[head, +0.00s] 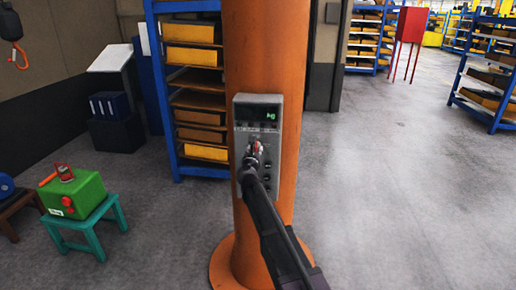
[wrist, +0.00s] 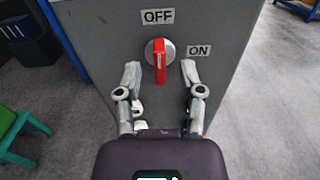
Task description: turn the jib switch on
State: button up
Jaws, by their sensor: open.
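The jib switch is a red handle (wrist: 160,62) on a round grey dial, on the side of a grey control box (wrist: 95,35). The handle stands upright, in line with the OFF label (wrist: 157,16) above it. The ON label (wrist: 199,50) is to the right of the dial. My gripper (wrist: 158,78) is open, with one finger on each side below the handle; I see no contact.
The orange column (head: 262,50) stands on a round base. A green box (head: 75,193) sits on a teal stool (head: 112,212) at the left. A blue shelf (head: 165,110) with yellow bins is behind the column.

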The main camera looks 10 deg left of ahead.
jog(key=shift+w, duration=1.1)
